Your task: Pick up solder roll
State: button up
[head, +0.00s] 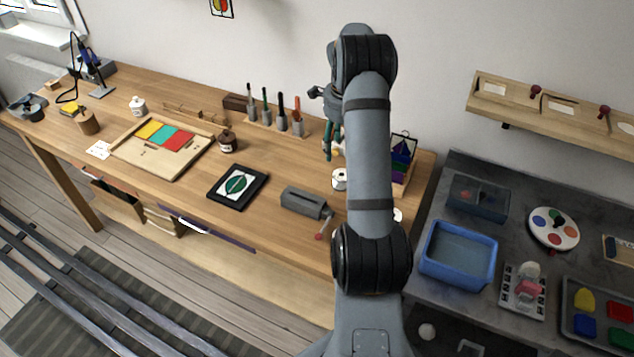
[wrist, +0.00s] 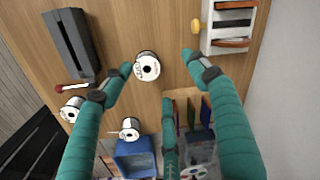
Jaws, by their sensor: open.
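A white solder roll (wrist: 147,66) with a dark centre lies on the wooden bench in the wrist view. In the head view a white roll (head: 339,179) stands just left of my arm, below my gripper. My gripper (wrist: 157,64) is open and empty, with its teal fingers spread. The left fingertip is close to the roll's left edge; the right one is well clear of its right side. I cannot tell whether any finger touches it. Two more similar rolls, one at left (wrist: 70,108) and one lower down (wrist: 130,127), show in the wrist view. My gripper (head: 331,150) is partly hidden by my arm in the head view.
A grey box with a red-knobbed crank (head: 303,202) stands left of the roll. A rack of coloured sheets (head: 403,152) is to the right, partly behind my arm. A row of tools (head: 281,122) stands behind. A blue bin (head: 458,255) sits on the grey side table.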

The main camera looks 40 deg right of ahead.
jog(key=f+m, duration=0.1)
jog(key=m, duration=0.1)
jog(key=s+a+f+m, duration=0.1)
jog(key=f+m, duration=0.1)
jog(key=m, duration=0.1)
jog(key=s+f+m, duration=0.1)
jog(key=m, duration=0.1)
jog(key=shift+s+a+f+m+g+y+p, duration=0.2)
jog(key=shift+f+m+g+y+p, duration=0.1)
jog(key=shift+f+g+y+p, duration=0.1)
jog(key=shift+w+d+f+p, duration=0.1)
jog(key=shift+f+p, duration=0.5)
jog(key=shift+f, duration=0.85)
jog(key=shift+w+d+f+p, duration=0.1)
jog(key=shift+f+p, duration=0.5)
jog(key=shift+f, duration=0.8)
jog(key=c, duration=0.3)
jog(key=c, duration=1.1)
grip_shut()
